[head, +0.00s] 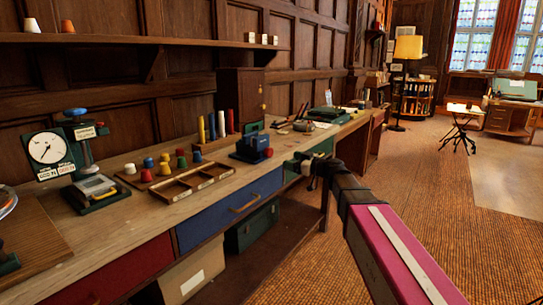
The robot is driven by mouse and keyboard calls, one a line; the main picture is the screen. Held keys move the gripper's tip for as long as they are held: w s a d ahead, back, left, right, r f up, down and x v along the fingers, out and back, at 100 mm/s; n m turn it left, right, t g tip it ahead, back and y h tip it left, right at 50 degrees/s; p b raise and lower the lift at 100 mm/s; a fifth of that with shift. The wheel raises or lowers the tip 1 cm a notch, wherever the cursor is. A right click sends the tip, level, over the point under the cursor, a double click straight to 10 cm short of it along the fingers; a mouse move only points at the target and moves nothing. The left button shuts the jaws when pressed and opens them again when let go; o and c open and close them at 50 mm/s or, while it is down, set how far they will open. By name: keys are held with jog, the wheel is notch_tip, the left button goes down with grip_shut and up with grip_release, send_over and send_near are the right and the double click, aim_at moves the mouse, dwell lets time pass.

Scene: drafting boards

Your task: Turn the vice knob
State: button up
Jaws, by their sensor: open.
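A small blue vice (252,146) stands on the wooden workbench near its front edge. A red knob (268,153) shows at its right side. My arm reaches in from the lower right, and my gripper (310,172) is at its far end, in front of the bench edge and to the right of the vice. The gripper is open and appears empty. It is apart from the knob in the picture. The fingers are small and dark, so their exact spacing is hard to see.
Left of the vice on the workbench (120,218) are a compartment tray (192,190), several coloured pegs and a dial gauge stand (46,150) with a blue-topped device. A blue drawer (230,213) is below. Open floor (440,190) lies to the right.

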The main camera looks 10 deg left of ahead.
aim_at(271, 154)
jog(key=x, duration=1.1)
jog(key=shift+r, duration=0.2)
jog(key=c, duration=0.9)
